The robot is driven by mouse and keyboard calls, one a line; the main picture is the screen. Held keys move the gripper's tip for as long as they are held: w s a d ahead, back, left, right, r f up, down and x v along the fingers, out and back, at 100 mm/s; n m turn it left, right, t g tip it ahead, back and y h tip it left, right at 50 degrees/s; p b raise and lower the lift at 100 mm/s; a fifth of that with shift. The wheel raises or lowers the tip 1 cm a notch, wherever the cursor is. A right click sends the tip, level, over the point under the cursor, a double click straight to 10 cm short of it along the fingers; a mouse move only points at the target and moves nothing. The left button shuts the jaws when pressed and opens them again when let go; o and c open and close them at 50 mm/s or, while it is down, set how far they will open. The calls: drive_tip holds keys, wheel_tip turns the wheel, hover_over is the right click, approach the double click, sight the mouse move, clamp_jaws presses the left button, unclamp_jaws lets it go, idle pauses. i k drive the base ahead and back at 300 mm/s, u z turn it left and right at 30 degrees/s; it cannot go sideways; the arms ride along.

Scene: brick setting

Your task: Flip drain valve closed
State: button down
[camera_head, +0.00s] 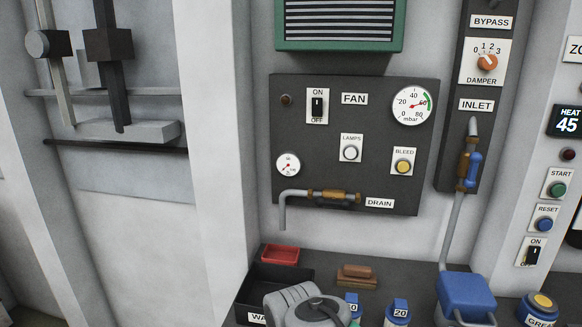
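The drain valve (330,195) is a brass-coloured body on a grey pipe (291,194), at the lower edge of the dark panel (318,158). The pipe runs level to the left of the valve, then bends down to an open end. A white DRAIN label (380,203) sits just right of the valve. The valve's lever is too small to make out clearly, so I cannot tell its position. My gripper is not in view, and nothing touches the valve.
A brass inlet valve with a blue handle (474,168) is at right. Below the panel, the bench holds a red tray (281,254), brown blocks (357,277) and a blue box (467,294). A rounded grey form, possibly my arm, fills the bottom centre. Space before the drain valve looks clear.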

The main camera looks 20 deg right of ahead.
sight(321, 202)
drive_tip(key=u, duration=0.25)
drive_tip(key=k, duration=0.1)
drive_tip(key=u, duration=0.7)
drive_tip(key=i, duration=0.5)
